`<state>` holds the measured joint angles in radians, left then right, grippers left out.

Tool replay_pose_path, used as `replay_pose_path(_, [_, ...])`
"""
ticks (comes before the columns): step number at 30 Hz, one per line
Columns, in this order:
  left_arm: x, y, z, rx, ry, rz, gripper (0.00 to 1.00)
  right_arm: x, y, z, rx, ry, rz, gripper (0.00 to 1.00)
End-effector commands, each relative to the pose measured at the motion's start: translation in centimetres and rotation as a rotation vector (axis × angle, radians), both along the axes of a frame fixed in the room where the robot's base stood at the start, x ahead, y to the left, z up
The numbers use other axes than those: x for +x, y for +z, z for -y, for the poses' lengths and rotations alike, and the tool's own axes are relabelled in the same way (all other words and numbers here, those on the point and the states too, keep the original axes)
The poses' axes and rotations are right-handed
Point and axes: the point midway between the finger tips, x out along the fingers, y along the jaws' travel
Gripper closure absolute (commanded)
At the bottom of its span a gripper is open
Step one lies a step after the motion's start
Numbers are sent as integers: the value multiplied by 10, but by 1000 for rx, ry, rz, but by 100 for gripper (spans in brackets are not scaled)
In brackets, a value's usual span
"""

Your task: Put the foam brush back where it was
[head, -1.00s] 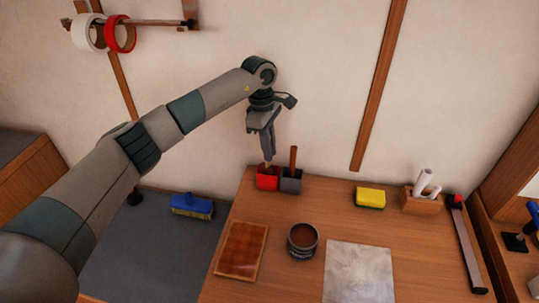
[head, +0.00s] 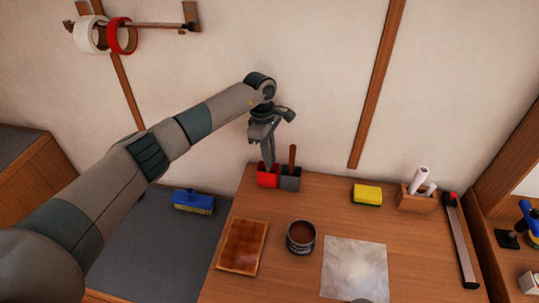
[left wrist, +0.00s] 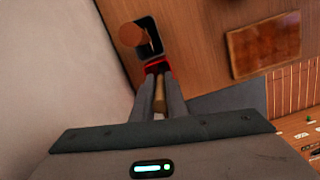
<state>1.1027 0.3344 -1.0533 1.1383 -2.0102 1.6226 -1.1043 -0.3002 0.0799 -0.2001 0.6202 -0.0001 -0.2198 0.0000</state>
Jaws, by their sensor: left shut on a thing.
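My left gripper (head: 267,160) is over the red cup (head: 268,180) at the table's back left corner, fingers pointing down. In the left wrist view the gripper (left wrist: 159,85) is shut on a tan wooden handle, the foam brush (left wrist: 160,100). The brush's lower end goes down at the red cup (left wrist: 153,67); its foam head is hidden, and I cannot tell whether it touches the bottom. The dark grey cup (head: 290,185) beside it holds an upright brown handle (head: 292,157). My right gripper is not in view.
A brown-stained panel (head: 241,247), an open can (head: 301,238), a pale sheet (head: 355,269), a yellow sponge (head: 367,194) and a wooden holder with white rolls (head: 417,201) are on the table. A blue brush (head: 193,202) lies on the grey surface at left. The wall is close behind the cups.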

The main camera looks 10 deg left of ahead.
Motion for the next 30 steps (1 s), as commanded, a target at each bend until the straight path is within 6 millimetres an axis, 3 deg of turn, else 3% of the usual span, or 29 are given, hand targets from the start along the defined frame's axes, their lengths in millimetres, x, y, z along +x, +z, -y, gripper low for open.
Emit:
replay_pose_path(5, [0,-3,0,0,0,1,100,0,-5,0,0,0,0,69])
replay_pose_path(6, [0,-2,0,0,0,1,83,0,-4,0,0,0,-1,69])
replay_pose_path(8, [0,-2,0,0,0,0,69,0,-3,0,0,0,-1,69])
replay_pose_path(23, [0,2,0,0,0,1,69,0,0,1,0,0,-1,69])
replay_pose_path(30, [2,29,-4,-1,-1,4,69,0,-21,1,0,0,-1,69])
